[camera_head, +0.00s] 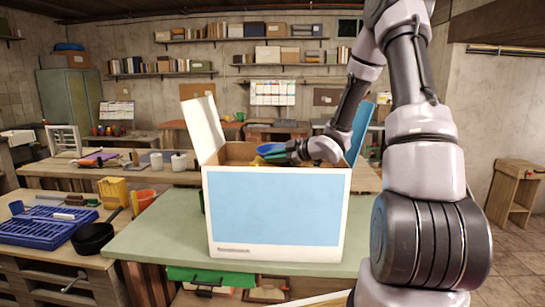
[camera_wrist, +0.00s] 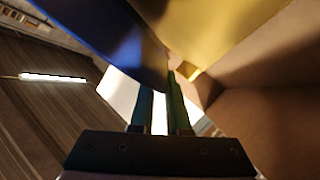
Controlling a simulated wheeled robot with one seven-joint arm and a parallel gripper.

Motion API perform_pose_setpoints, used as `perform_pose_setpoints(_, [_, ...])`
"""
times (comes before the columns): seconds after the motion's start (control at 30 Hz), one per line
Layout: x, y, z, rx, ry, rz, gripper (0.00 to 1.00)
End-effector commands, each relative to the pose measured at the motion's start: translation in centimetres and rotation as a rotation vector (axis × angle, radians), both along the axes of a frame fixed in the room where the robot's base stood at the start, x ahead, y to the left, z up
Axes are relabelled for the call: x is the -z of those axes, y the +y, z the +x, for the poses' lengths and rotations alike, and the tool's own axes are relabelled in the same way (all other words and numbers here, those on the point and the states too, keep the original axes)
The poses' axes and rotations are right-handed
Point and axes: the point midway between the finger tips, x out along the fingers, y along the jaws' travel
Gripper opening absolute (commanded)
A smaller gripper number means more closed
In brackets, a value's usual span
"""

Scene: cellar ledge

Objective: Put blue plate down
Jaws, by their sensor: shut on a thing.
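The blue plate (camera_head: 270,149) shows at the mouth of an open white box, partly hidden by the box's front wall and my gripper. My gripper (camera_head: 289,153) reaches in from the right and is shut on the plate's rim. In the wrist view the plate (camera_wrist: 115,40) is a large, dark blue, tilted surface across the upper left, meeting the fingertips of my gripper (camera_wrist: 161,90). I cannot tell whether the plate touches anything beneath it.
The white box (camera_head: 216,220) with a light blue front stands on a green-topped table (camera_head: 155,235), flaps up. A yellow surface (camera_wrist: 220,25) lies close by the plate. A blue crate (camera_head: 40,232), black pan (camera_head: 93,238) and yellow container (camera_head: 113,192) stand left.

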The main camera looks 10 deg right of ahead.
Motion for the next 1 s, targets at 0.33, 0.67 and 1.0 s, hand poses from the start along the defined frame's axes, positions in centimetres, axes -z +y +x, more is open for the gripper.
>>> perform_pose_setpoints(0.33, [0.6,0.0,0.0,0.0,-0.001,0.001,0.0])
perform_pose_setpoints(0.67, [1.3,0.0,0.0,-0.001,-0.001,0.0,0.0])
perform_pose_setpoints(1.0, [1.8,0.0,0.0,-0.001,-0.001,0.0,0.33])
